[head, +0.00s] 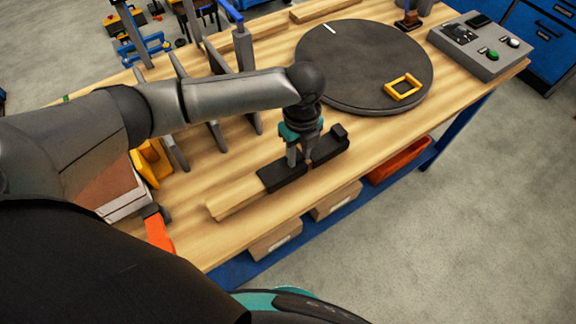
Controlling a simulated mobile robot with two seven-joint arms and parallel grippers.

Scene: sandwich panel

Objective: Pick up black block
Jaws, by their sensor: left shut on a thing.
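The black block (329,147) is long and dark, with a raised part at its right end. It lies near the front edge of the wooden workbench (385,135), in line with a light wooden bar (235,199) at its left end. My left gripper (300,164) comes down over the block's middle and is shut on it, hiding a small part of it. I cannot tell whether the block is clear of the surface below. My right gripper is not in view.
A round dark turntable (350,60) with a yellow square frame (402,86) stands behind the block. A grey control box (478,50) is at the far right. Grey upright plates (219,135) stand to the left, near an orange item (158,230). Boxes (276,241) sit below the front edge.

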